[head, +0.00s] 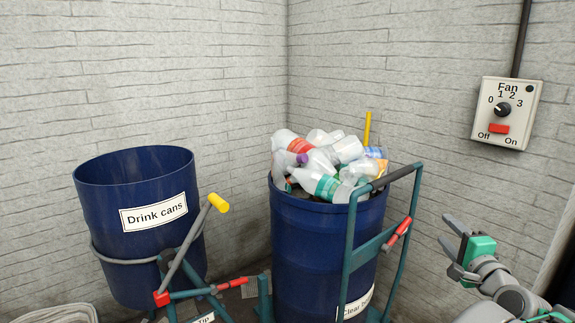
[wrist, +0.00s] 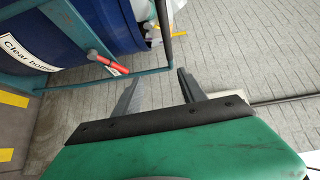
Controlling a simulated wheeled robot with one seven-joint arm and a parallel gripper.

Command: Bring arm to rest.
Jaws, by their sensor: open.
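My gripper (head: 448,246) is at the lower right of the head view, in the air in front of the brick wall. Its two grey fingers are apart and nothing is between them. In the wrist view my gripper (wrist: 156,84) also shows open and empty, with the wall beyond it. Part of my grey and green arm shows behind the gripper in the head view. The gripper is to the right of the barrel of bottles and appears apart from it.
A blue barrel (head: 300,240) heaped with clear bottles (head: 325,184) stands in a teal frame (head: 350,235) with a red handle. An empty-looking blue "Drink cans" barrel (head: 125,245) is tilted at left, with a yellow-tipped lever (head: 216,202). A fan switch box (head: 507,113) hangs on the right wall.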

